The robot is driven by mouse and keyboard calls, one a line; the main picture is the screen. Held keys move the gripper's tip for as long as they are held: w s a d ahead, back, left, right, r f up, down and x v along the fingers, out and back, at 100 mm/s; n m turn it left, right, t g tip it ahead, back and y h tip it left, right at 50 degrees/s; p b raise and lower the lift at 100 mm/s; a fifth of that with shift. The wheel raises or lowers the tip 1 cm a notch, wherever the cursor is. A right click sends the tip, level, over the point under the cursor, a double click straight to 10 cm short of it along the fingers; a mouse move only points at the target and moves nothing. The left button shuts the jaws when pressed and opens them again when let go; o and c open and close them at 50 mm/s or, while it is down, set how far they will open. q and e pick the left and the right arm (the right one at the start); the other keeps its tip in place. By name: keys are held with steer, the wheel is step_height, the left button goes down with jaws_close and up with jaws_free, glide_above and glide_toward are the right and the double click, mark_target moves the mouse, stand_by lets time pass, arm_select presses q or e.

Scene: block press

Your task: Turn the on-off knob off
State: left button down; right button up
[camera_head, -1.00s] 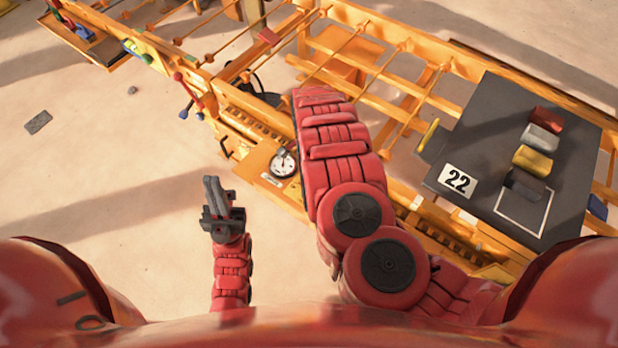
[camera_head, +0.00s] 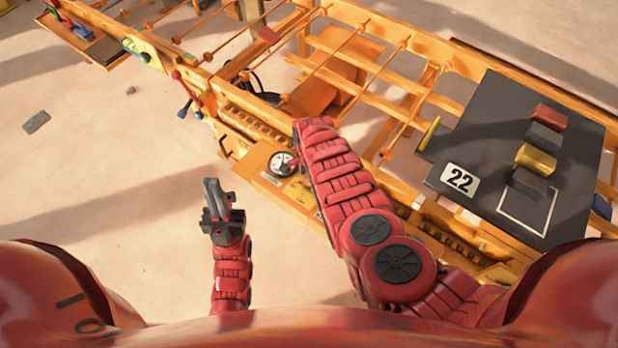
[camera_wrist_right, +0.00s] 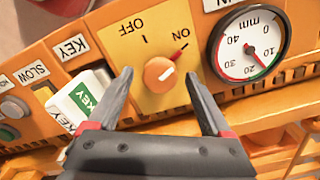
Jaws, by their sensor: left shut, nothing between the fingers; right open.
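The orange on-off knob (camera_wrist_right: 159,75) sits on a yellow plate in the right wrist view, between the labels OFF and ON, which appear upside down. The head view does not show the knob clearly, as my right arm hangs over that part of the panel. My left gripper (camera_head: 212,196) is shut and empty, left of the panel, above the sandy floor.
A round mm gauge (camera_wrist_right: 248,45) is right of the knob in the right wrist view; a green-and-white KEY piece (camera_wrist_right: 85,97) is left. In the head view, a dark table (camera_head: 480,130) with coloured blocks stands right.

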jaws_close()
stand_by(0.3)
steer(key=shift+n, duration=0.3)
steer(key=n, duration=0.2)
steer(key=shift+d+n, duration=0.1)
steer(key=shift+n, duration=0.2)
steer(key=n, duration=0.3)
steer(key=shift+n, duration=0.3)
steer(key=n, duration=0.2)
steer(key=shift+n, duration=0.3)
steer(key=shift+n+b, duration=0.75)
steer(key=shift+n, duration=1.55)
